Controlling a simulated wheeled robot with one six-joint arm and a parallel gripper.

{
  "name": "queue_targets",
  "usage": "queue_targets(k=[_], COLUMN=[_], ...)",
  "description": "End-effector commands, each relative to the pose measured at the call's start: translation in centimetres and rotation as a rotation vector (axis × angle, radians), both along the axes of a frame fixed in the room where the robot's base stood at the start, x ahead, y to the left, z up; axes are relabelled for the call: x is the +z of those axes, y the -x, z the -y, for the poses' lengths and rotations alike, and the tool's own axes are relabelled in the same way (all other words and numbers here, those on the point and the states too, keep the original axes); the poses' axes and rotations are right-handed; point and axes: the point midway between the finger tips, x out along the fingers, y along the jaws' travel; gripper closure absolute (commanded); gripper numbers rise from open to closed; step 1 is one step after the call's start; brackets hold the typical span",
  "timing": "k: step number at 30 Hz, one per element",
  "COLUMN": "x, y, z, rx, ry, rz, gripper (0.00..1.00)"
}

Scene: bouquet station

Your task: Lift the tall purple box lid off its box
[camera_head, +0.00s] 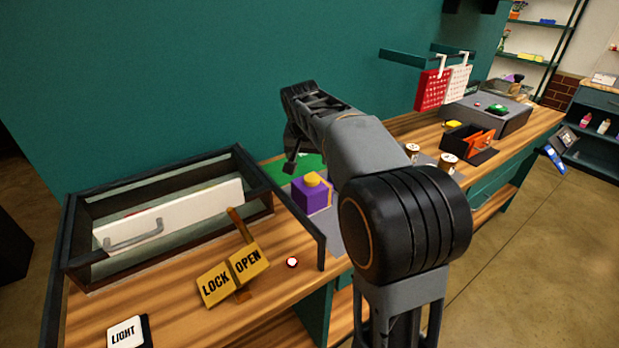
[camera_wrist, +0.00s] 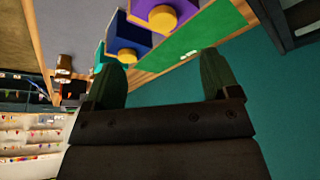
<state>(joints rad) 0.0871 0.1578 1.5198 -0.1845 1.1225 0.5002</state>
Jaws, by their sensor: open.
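A purple box (camera_head: 309,200) with a yellow knob (camera_head: 312,180) on its lid stands on the counter, with the lid seated on it. In the wrist view, a purple lid (camera_wrist: 142,7) with a yellow knob shows at the top edge, partly cut off. I cannot tell from these views which is taller. My gripper (camera_head: 291,160) is above and left of the purple box in the head view. Its fingers are spread and empty in the wrist view (camera_wrist: 162,75), apart from both knobs.
A dark-framed case (camera_head: 160,210) with a white handled panel and a LOCK/OPEN sign (camera_head: 233,275) stand on the left. A green mat (camera_head: 306,163) lies behind the box. Cups (camera_head: 448,160) and a black bin (camera_head: 470,150) stand to the right. The teal wall (camera_head: 200,80) is behind.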

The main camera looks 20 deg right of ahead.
Motion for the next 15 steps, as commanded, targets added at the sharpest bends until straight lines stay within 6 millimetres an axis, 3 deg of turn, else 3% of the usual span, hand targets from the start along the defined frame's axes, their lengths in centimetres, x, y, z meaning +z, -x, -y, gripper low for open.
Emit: queue_targets(k=[4,15], x=[-0.8,-6.3], y=[-1.6,-3.5], z=[1.2,3.5], rx=[-0.042,-0.063], ry=[0.002,0.002], rz=[0.004,0.006], gripper=[0.18,0.18])
